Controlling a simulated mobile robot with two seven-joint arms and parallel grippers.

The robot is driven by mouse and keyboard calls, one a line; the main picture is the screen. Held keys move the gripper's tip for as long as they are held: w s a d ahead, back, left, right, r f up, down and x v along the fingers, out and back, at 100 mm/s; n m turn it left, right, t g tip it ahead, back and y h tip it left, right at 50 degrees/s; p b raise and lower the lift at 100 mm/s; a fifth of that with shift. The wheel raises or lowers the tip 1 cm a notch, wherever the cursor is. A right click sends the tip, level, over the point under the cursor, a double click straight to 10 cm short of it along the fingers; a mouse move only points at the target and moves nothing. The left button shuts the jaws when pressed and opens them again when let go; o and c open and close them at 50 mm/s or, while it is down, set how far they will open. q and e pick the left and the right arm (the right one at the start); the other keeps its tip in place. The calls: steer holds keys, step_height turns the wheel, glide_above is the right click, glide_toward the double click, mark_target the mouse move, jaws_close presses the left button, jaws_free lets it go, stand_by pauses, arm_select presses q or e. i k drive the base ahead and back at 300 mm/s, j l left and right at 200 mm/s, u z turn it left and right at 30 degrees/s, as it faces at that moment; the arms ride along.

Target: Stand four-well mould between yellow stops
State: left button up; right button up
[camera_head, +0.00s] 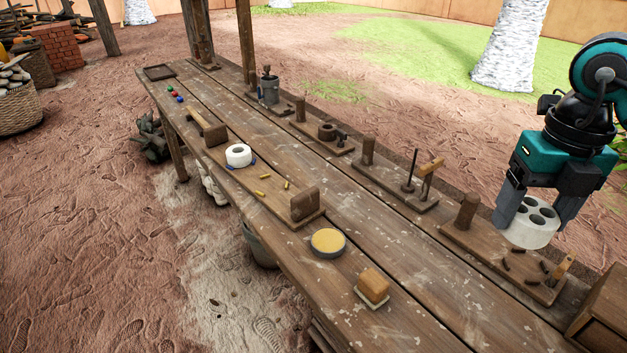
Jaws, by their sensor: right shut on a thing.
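My right gripper (538,207) is at the right, shut on the four-well mould (527,236). The mould is a white round block with dark round wells in its top. It sits between the two grey fingers, over the back right board; I cannot tell whether it touches the board. The small yellow stops (286,184) stick up from a wooden board (250,182) at the middle left of the bench, with bare wood between them. The mould is well to the right of them. My left gripper is out of view.
A white ring-shaped mould (238,150) stands by blue stops on the same board, between a wooden block (214,135) and an end block (304,203). A yellow-topped round tin (328,242) and an orange-brown block (373,286) are nearer. Dark stops (515,250) lie below my right gripper.

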mark_target(272, 186)
steer(key=i+j, duration=0.15)
steer(key=j, duration=0.2)
steer(key=i+j, duration=0.2)
steer(key=j, duration=0.15)
steer(key=i+j, duration=0.15)
steer(key=j, duration=0.2)
steer(key=i+j, duration=0.2)
steer(key=j, duration=0.15)
steer(key=i+j, duration=0.15)
steer(key=j, duration=0.2)
steer(key=i+j, duration=0.2)
steer(key=j, duration=0.15)
